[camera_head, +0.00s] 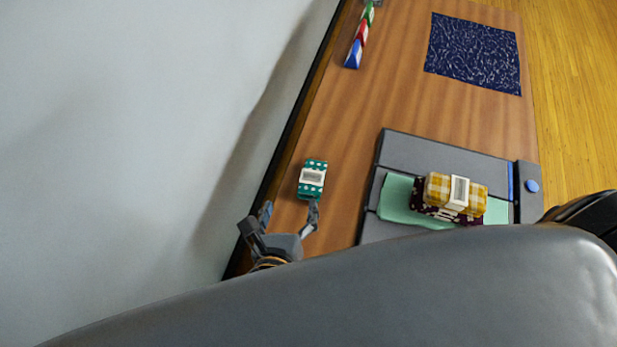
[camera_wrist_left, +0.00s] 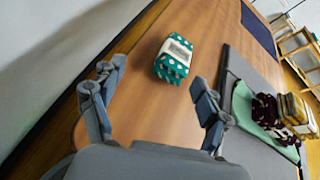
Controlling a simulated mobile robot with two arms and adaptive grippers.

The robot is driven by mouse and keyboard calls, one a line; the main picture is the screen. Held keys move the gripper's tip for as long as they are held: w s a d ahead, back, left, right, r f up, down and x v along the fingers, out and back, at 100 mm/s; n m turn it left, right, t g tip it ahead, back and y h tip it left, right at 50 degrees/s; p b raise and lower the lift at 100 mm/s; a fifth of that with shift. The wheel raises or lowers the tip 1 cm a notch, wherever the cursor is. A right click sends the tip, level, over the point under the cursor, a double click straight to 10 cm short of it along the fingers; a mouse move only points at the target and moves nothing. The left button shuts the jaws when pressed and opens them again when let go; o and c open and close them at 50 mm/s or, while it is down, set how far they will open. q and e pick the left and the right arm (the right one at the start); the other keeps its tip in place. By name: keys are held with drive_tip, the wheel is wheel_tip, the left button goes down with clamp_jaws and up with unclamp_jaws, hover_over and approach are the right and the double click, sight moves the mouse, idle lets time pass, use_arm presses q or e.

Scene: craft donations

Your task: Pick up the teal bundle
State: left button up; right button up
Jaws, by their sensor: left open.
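The teal bundle (camera_head: 312,179) has white dots and a pale band. It lies on the wooden table near the left edge in the head view. My left gripper (camera_head: 291,212) is open and empty, with its fingers just short of the bundle on the near side. In the left wrist view the bundle (camera_wrist_left: 174,59) lies beyond the open fingers (camera_wrist_left: 152,92), a little right of the middle between them. No finger visibly touches it. My right gripper is not in view.
A grey tray-like device (camera_head: 446,152) stands right of the bundle, holding a mint cloth (camera_head: 397,199), a yellow checked bundle (camera_head: 474,195) and a dark maroon bundle (camera_head: 420,206). A navy patterned mat (camera_head: 473,54) and coloured blocks (camera_head: 361,40) lie farther back. Wall at left.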

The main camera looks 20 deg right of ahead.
sight(314, 172)
use_arm(q)
drive_tip(key=d+m, duration=0.1)
drive_tip(key=s+d+r+m+h, duration=0.1)
drive_tip(key=m, duration=0.1)
drive_tip(key=shift+s+r, duration=0.15)
drive_tip(key=shift+s, duration=0.05)
drive_tip(key=shift+w+d+m, duration=0.2)
drive_tip(key=shift+d+m, duration=0.05)
drive_tip(key=shift+m, duration=0.05)
drive_tip(key=b+x, duration=0.1)
drive_tip(key=x, duration=1.2)
drive_tip(key=shift+w, duration=0.15)
drive_tip(key=c, duration=1.2)
